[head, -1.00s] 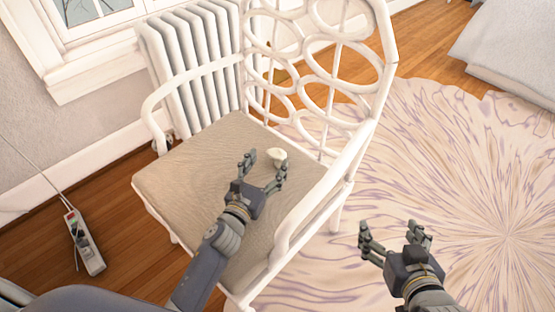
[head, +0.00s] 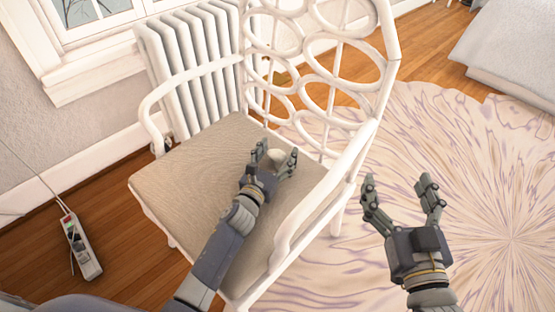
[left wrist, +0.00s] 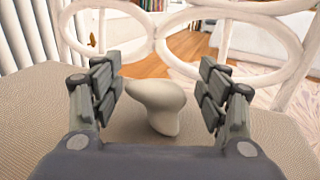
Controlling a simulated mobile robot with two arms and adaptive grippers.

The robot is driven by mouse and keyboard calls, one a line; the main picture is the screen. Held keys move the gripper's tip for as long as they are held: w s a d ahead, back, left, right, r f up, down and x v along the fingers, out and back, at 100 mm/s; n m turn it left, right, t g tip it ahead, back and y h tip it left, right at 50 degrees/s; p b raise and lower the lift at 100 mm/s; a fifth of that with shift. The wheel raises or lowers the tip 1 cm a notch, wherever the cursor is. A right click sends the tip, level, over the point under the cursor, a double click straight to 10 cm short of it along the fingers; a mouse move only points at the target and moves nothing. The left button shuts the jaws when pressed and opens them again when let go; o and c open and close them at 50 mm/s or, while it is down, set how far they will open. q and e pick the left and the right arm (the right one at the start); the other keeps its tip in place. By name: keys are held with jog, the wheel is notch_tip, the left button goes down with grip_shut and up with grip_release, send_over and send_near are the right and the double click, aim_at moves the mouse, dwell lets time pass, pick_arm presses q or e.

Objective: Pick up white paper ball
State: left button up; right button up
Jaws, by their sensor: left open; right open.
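The white paper ball (head: 277,156) lies on the beige seat (head: 190,170) of a white chair, near the chair's ring-patterned back. In the left wrist view the ball (left wrist: 156,104) is an uneven, lumpy white shape resting on the seat. My left gripper (head: 276,156) is open, with its fingers on either side of the ball. In the left wrist view a gap shows between the ball and the fingers (left wrist: 160,92) on both sides. In the head view the fingers partly hide the ball. My right gripper (head: 405,194) is open and empty above the rug, right of the chair.
The chair's white armrest (head: 300,222) stands to the right of my left arm, and its back (head: 325,70) rises behind the ball. A white radiator (head: 190,65) stands behind the chair. A power strip (head: 82,247) lies on the wooden floor at left.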

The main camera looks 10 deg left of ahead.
pick_arm(q)
jog(key=shift+w, duration=0.1)
jog(key=c, duration=0.8)
jog(key=shift+r, duration=0.1)
